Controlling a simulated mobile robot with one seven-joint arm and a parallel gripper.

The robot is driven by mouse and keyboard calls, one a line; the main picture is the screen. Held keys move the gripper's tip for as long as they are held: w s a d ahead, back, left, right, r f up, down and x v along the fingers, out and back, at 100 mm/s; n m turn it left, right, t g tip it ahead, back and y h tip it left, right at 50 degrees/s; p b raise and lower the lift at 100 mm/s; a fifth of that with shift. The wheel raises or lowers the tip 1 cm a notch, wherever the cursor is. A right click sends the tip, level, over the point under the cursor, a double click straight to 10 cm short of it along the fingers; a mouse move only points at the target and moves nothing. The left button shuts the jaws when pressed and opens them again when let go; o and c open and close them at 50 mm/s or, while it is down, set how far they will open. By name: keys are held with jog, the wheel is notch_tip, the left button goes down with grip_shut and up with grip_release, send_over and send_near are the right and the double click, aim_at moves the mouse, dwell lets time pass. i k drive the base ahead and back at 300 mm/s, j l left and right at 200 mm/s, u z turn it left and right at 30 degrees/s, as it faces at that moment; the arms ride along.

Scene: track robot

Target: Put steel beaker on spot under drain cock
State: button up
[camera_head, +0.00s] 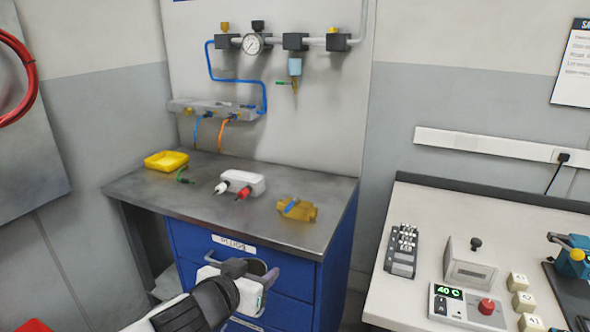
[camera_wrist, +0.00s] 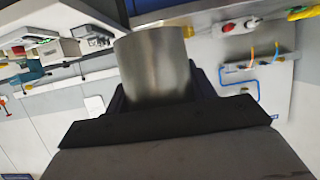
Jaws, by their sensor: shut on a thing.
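The steel beaker (camera_wrist: 155,65) is a plain grey metal cylinder in the middle of the wrist view, held between the dark jaws of my gripper (camera_wrist: 158,95). In the head view my gripper (camera_head: 248,268) is in front of the blue drawer unit, below the bench top's front edge. I cannot clearly make out the beaker there. The drain cock (camera_head: 284,83), with a small green lever, hangs under the blue filter bowl (camera_head: 294,66) on the wall panel, well above and beyond my gripper. I cannot make out a marked spot under it.
The grey bench (camera_head: 245,222) bears a yellow tray (camera_head: 166,160), a white block with plugs (camera_head: 243,181) and a yellow item with blue on it (camera_head: 297,209). A manifold with hoses (camera_head: 212,109) overhangs its back left. A white table (camera_head: 400,292) with devices stands right.

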aim_at(296, 172)
jog(key=i, duration=1.6)
